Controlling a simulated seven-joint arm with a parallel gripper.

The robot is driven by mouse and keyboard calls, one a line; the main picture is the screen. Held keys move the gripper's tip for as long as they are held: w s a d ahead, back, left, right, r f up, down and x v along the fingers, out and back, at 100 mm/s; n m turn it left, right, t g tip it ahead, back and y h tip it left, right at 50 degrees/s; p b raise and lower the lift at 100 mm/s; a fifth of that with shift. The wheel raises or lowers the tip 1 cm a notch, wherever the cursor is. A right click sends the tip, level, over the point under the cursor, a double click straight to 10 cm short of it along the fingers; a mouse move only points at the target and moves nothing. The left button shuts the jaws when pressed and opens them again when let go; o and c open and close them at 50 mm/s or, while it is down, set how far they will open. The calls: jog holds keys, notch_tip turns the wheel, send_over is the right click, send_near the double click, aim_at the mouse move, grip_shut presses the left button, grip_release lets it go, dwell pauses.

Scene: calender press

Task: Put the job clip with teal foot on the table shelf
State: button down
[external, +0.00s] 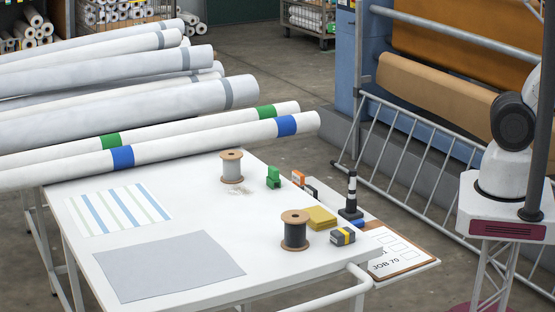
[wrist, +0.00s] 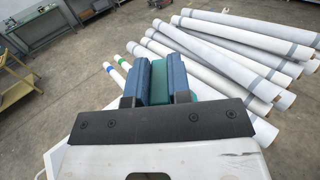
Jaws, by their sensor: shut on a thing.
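In the wrist view my gripper (wrist: 155,60) is shut on a teal piece (wrist: 157,80), which sits between its two blue finger pads. This looks like the teal foot of the job clip; the rest of the clip is hidden or cannot be made out. My gripper and the held clip do not show in the external view. The white table (external: 200,215) stands in the middle of the external view. A low shelf (external: 432,262) juts out at its right end, with a clipboard (external: 392,252) marked JOB 70 on it.
On the table are two thread spools (external: 231,167) (external: 294,230), a green clip-like piece (external: 273,178), an orange one (external: 298,177), yellow pads (external: 321,218) and a grey block (external: 342,237). A black-and-white post (external: 351,195) stands by the right edge. Long white rolls (external: 130,118) lie behind.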

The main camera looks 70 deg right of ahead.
jog(key=shift+s+a+r+n+y, duration=0.25)
jog(key=shift+s+a+n+y, duration=0.3)
jog(key=shift+y, duration=0.25)
jog(key=s+a+n+g+y, duration=0.3)
jog(key=s+n+g+y, duration=0.1)
jog(key=s, duration=0.5)
jog(key=s+a+f+n+g+y, duration=0.1)
jog(key=s+a+n+g+y, duration=0.3)
jog(key=s, duration=0.5)
jog(key=s+a+n+g+y, duration=0.3)
jog(key=s+n+y, duration=0.15)
jog(key=s, duration=0.45)
jog(key=shift+m+y, duration=0.45)
jog(key=shift+m, duration=0.05)
jog(key=f, duration=7.4)
jog(key=shift+w+f, duration=0.1)
jog(key=shift+w, duration=0.1)
jog(key=shift+f, duration=1.5)
jog(key=shift+f, duration=0.15)
jog(key=c, duration=1.1)
grip_release()
jog(key=shift+o, duration=0.2)
